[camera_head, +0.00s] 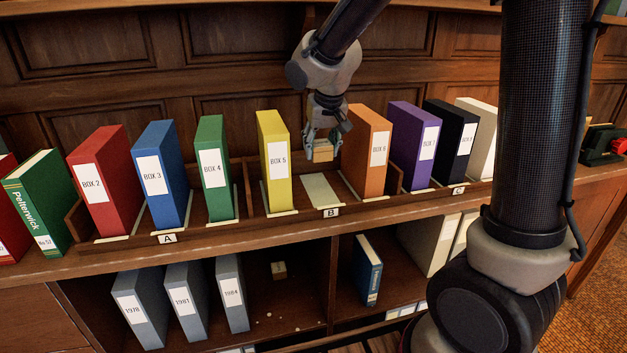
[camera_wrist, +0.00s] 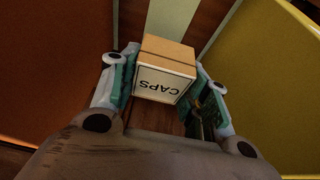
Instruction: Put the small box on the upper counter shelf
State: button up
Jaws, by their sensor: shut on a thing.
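My gripper (camera_head: 322,138) is shut on a small tan box (camera_head: 323,154) with a white label. In the wrist view the box (camera_wrist: 166,68) sits between both fingers (camera_wrist: 160,88), and its label reads CAPS upside down. In the head view the box is held above the upper counter shelf (camera_head: 290,228), between the yellow BOX 5 (camera_head: 273,160) and the orange BOX 6 (camera_head: 366,150). Below it is an empty pale strip (camera_head: 321,190) behind the B tag. The box appears clear of the shelf.
Red, blue and green boxes stand left, with purple, black and white ones right. In the wrist view orange (camera_wrist: 55,60) and yellow (camera_wrist: 275,90) walls flank the gripper.

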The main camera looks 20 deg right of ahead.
jog(key=f, duration=0.6)
jog(key=shift+w, duration=0.35)
jog(key=shift+f, duration=1.95)
jog(key=shift+f, duration=0.1)
jog(key=o, duration=1)
